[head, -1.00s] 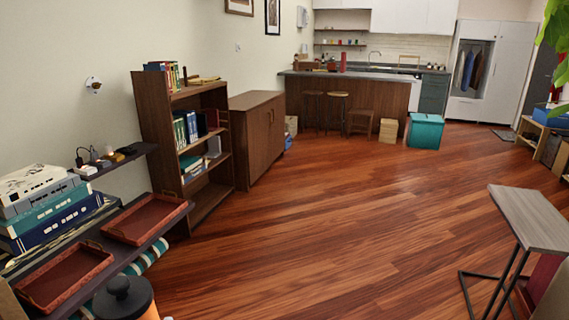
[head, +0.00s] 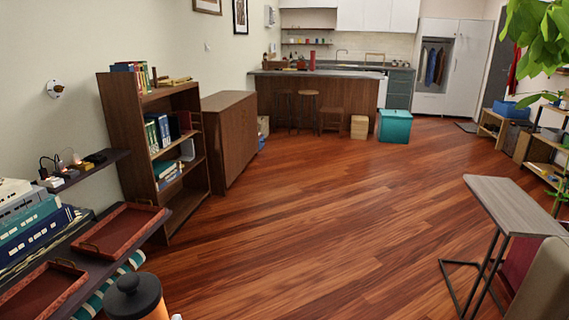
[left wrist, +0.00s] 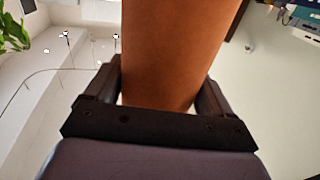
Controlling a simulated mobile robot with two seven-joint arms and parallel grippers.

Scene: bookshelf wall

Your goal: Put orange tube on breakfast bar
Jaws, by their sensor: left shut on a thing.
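The breakfast bar (head: 335,73) stands far off at the back, a dark top on a brown wooden front. My right gripper is not in view.
Stools (head: 305,103) and a teal box (head: 395,125) stand in front of the bar. A bookshelf (head: 130,135), a brown cabinet (head: 226,130) and a shelf with red trays (head: 118,231) line the left. A grey side table (head: 510,200) is at right. The wooden floor between is clear.

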